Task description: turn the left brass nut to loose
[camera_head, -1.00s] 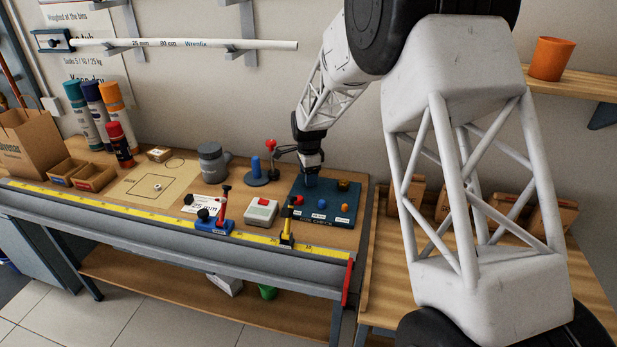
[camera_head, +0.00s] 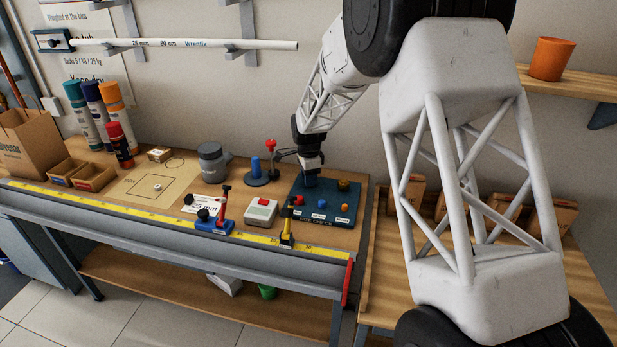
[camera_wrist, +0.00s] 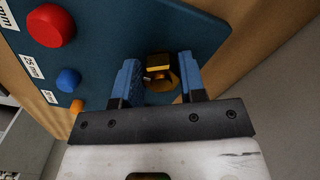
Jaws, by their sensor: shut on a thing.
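The left brass nut (camera_wrist: 158,61) shows in the wrist view between the blue fingers of my gripper (camera_wrist: 159,72). My gripper is shut on it, one finger at each side. In the head view my gripper (camera_head: 310,181) reaches down to the back left of the dark blue check board (camera_head: 325,217); the left nut is hidden there. The other brass nut (camera_head: 343,185) stands on the same board to the right, clear of my gripper.
In front of the nuts are a red knob (camera_head: 297,200), a blue knob (camera_head: 320,203) and an orange knob (camera_head: 344,207). A red-topped lever (camera_head: 271,146) stands close left of my gripper. A white box with a red button (camera_head: 262,210) is left of the board.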

